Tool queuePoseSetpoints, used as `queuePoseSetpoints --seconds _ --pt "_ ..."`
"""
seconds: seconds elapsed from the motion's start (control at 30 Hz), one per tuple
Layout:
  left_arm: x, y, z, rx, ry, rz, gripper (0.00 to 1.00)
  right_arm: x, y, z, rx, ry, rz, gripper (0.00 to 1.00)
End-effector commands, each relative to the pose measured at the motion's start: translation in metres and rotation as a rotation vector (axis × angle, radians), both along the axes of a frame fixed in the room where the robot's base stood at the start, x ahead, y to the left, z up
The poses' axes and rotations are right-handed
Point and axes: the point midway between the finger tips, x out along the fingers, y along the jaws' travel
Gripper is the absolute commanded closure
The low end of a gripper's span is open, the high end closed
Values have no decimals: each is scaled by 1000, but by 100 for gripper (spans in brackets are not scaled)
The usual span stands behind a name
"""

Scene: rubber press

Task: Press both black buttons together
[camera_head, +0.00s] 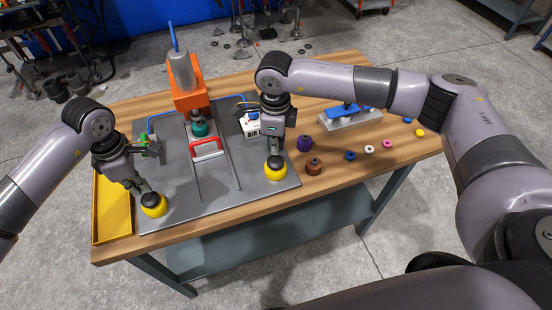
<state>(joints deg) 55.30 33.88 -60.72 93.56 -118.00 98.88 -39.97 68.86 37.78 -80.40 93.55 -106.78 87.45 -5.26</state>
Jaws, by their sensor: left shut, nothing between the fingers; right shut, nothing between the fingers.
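Two yellow button housings stand on the grey press plate (190,212), one at the front left (155,208) and one at the right (276,174). Each has a dark top, the black button, mostly covered by a gripper. My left gripper (147,191) is shut and empty, pointing down at the left button from its upper left. My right gripper (273,154) is shut and empty, pointing straight down over the right button. Both fingertips are at or just above the buttons; I cannot tell whether they touch or press them.
The orange press (187,99) stands at the plate's back, with a teal piece (200,129) and a red-handled part (206,149) below. A yellow tray (112,212) lies at the table's left. Several coloured rubber pieces, including a brown one (313,167), sit right of the plate.

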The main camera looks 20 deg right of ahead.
Motion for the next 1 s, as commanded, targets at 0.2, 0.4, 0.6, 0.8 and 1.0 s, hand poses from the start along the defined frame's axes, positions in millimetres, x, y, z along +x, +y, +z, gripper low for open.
queuePoseSetpoints --seconds 0.2,0.4,0.6,0.8,1.0 --pt "0 1 0 1 -1 1 100 0 0 0 0 0 0 100" --pt "0 0 0 0 0 0 100 0 0 0 0 0 0 100" --pt "0 0 0 0 0 0 100 0 0 0 0 0 0 100" --pt "-1 0 -5 0 1 0 100 0 0 0 0 0 0 100" --pt "0 0 -10 0 1 0 100 0 0 0 0 0 0 100"
